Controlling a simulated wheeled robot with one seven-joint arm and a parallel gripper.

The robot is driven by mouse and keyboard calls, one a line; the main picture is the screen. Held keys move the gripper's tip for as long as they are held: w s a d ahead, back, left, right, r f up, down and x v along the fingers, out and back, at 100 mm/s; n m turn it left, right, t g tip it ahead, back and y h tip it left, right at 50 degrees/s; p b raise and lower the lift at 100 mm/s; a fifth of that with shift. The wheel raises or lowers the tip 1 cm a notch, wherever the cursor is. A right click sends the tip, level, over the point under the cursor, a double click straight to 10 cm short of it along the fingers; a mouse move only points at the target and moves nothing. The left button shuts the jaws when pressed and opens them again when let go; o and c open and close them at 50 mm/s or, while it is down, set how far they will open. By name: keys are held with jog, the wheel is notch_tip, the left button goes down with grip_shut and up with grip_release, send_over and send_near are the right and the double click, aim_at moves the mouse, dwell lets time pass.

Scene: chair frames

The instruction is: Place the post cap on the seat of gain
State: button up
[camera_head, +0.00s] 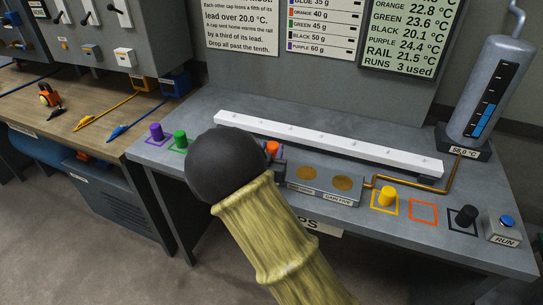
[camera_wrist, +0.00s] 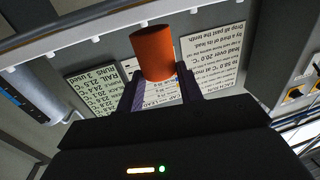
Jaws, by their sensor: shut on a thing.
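An orange post cap (camera_wrist: 153,52) is held between the two fingers of my gripper (camera_wrist: 160,84) in the wrist view. In the head view the orange cap (camera_head: 272,147) shows only partly, just right of my dark round arm joint, and most of my gripper is hidden there. A low grey box carries two round gold seats, a left one (camera_head: 299,172) and a right one (camera_head: 341,183). The right label (camera_head: 337,197) seems to begin with GAIN; the left label is too small to read. The cap is up and left of both seats in the head view.
Purple (camera_head: 156,133) and green (camera_head: 179,141) caps stand at the left; yellow (camera_head: 386,196) and black (camera_head: 465,216) caps at the right. An orange outlined square (camera_head: 423,212) is empty. A white rail (camera_head: 325,143) runs behind the box. A RUN button (camera_head: 507,222) sits at the right.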

jog(key=shift+f, duration=1.05)
jog(key=shift+f, duration=0.15)
jog(key=o, duration=1)
jog(key=shift+s+a+r, duration=0.1)
jog(key=shift+r, duration=0.1)
jog(key=s, duration=0.4)
jog(key=s+a+b, duration=0.1)
jog(key=s, duration=0.2)
jog(key=s+a+b, duration=0.1)
jog(key=s, duration=0.3)
jog(key=shift+s, duration=0.35)
